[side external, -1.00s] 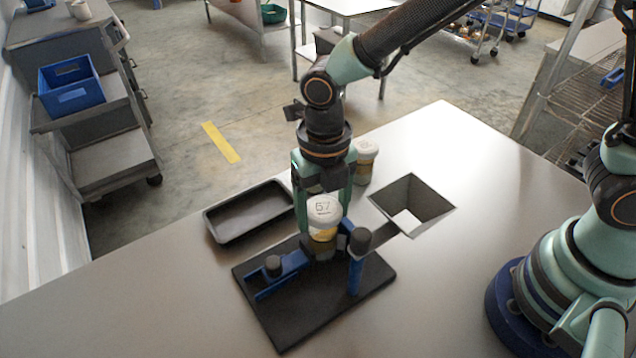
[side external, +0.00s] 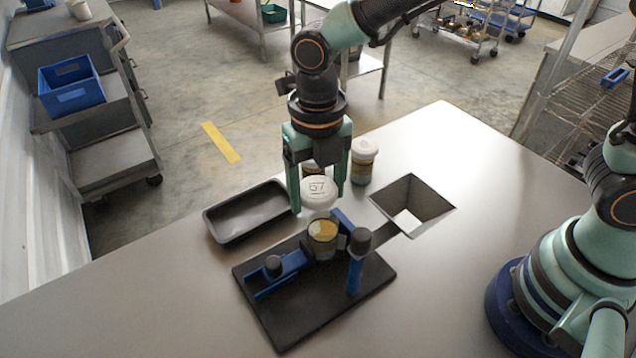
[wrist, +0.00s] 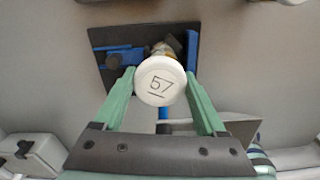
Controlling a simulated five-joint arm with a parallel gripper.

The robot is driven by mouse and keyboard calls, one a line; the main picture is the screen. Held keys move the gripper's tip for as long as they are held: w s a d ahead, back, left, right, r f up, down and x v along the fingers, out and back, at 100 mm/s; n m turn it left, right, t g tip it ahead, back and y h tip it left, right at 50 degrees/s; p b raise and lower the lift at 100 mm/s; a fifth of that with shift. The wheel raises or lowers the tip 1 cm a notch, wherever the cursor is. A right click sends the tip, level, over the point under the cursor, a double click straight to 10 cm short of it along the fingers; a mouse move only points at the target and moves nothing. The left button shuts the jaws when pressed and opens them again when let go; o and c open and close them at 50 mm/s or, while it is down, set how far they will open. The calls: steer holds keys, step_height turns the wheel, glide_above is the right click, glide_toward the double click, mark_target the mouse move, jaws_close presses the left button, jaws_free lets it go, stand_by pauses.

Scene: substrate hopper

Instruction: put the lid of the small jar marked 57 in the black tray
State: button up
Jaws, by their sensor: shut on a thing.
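The white lid marked 57 (side external: 318,191) is between the two green fingers of my gripper (side external: 318,198), which is shut on it. The black tray (side external: 248,213) lies to the left of the lid and looks empty.
The jar stands on a black base plate (side external: 305,320) with blue clamp parts and a blue post (side external: 355,272). A square metal hopper (side external: 412,203) is at right. Another white-lidded jar (side external: 364,163) stands behind; a further one is partly hidden behind my gripper.

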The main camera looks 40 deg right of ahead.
steer(key=w+a+f, duration=0.2)
steer(key=w+a, duration=0.1)
steer(key=w, duration=0.4)
glide_toward(252, 214)
steer(key=shift+f, duration=3.8)
